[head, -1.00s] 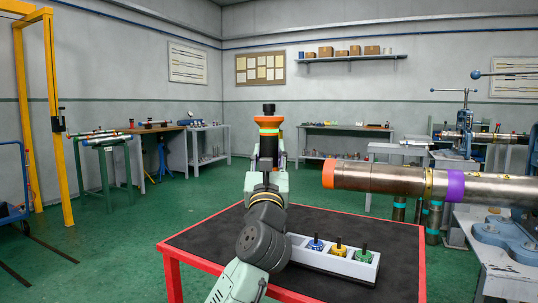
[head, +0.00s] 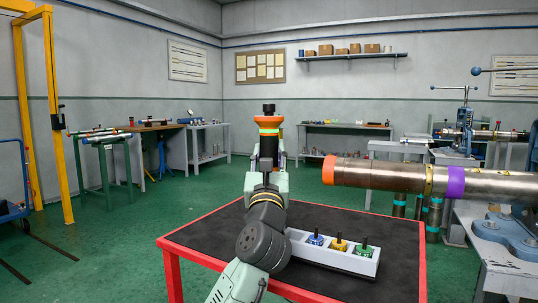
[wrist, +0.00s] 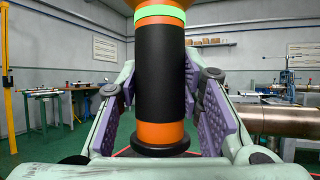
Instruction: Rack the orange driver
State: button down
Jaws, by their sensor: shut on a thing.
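The orange driver (head: 268,121) stands upright in my gripper (head: 267,157), high above the far left part of the table. In the wrist view, the driver (wrist: 160,70) shows a black grip, a green band, orange ends and a dark flange at the bottom. My gripper's purple pads (wrist: 160,110) lie on both sides of it. The white rack (head: 318,259) sits on the table, to the right of and below my gripper. It holds a blue driver (head: 315,240), a yellow driver (head: 339,245) and a green driver (head: 363,251). My arm hides the rack's left end.
The black table top (head: 215,240) has a red edge and free room left of the rack. A large steel pipe (head: 395,178) with orange and purple bands stretches in from the right, beyond the table. A blue-grey vise base (head: 507,238) stands at the far right.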

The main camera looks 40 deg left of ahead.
jog(key=shift+f+b, duration=1.85)
jog(key=shift+f, duration=0.75)
dwell(2.1)
jog(key=c, duration=1)
grip_release()
jog(key=shift+c, duration=0.2)
jog(key=shift+f, duration=0.1)
jog(key=v, duration=1.2)
